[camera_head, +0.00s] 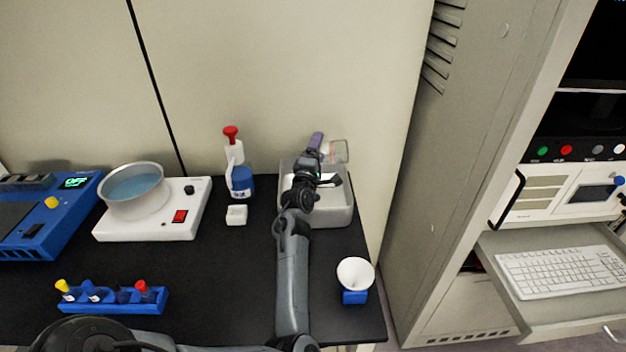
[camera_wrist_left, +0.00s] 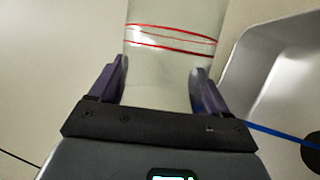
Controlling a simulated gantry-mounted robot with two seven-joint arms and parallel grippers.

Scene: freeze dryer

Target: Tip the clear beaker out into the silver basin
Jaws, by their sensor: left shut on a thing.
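The clear beaker (camera_head: 337,151) is held above the far side of the silver basin in the head view, and it looks tilted over. In the left wrist view the beaker (camera_wrist_left: 172,50) shows red lines around its wall and stands between the two purple fingers. My left gripper (camera_head: 317,146) is shut on the beaker; it also shows in the left wrist view (camera_wrist_left: 160,82). The silver basin (camera_head: 334,214) sits at the back right of the black table, partly hidden by my left arm. Whether liquid is in the beaker is not clear. My right gripper is not in view.
A white hotplate (camera_head: 150,228) carries a metal bowl (camera_head: 137,190) of bluish liquid. A blue-labelled wash bottle (camera_head: 238,170), a blue tube rack (camera_head: 113,300) and a white funnel (camera_head: 355,273) stand on the black table (camera_head: 230,275). A tall cabinet (camera_head: 460,130) rises at right.

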